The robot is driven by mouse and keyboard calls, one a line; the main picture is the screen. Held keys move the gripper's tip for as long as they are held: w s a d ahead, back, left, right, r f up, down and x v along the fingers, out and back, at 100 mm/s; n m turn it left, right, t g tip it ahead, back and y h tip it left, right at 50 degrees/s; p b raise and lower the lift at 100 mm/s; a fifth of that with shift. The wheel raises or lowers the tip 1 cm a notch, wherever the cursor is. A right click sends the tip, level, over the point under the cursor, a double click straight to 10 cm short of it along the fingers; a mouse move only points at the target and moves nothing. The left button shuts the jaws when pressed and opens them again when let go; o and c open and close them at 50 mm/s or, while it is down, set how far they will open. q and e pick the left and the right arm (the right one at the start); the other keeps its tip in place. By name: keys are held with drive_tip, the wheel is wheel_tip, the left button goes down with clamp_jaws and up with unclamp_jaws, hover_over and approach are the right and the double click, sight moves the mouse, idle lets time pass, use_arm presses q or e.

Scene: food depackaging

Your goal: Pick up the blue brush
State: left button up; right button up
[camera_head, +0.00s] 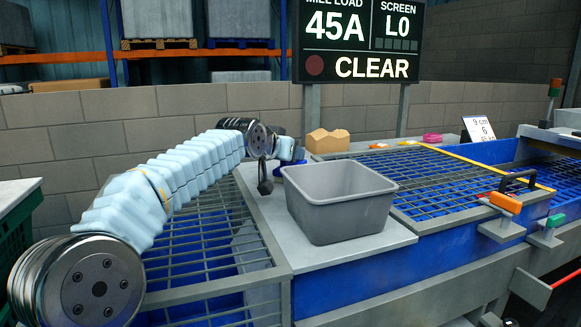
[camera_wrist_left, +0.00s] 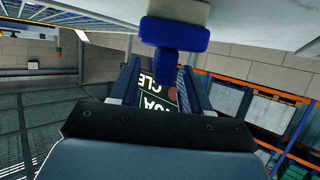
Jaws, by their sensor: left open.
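The blue brush (camera_wrist_left: 173,36) shows at the top of the left wrist view, with a pale block-like part on its far side. Its narrow blue handle reaches down between the fingers of my left gripper (camera_wrist_left: 160,72). The fingers stand apart on either side of the handle and the jaws are open; I cannot tell whether they touch it. In the head view my left gripper (camera_head: 287,149) is behind the grey bin, partly hidden by my own wrist. My right gripper is in neither view.
A grey open bin (camera_head: 337,228) stands on the pale counter just in front of my left gripper. Metal grates (camera_head: 440,182) over blue troughs flank the counter. A sign board (camera_head: 360,40) reading CLEAR rises behind.

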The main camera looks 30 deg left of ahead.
use_arm(q)
clamp_jaws()
drive_tip(key=shift+r, duration=0.1)
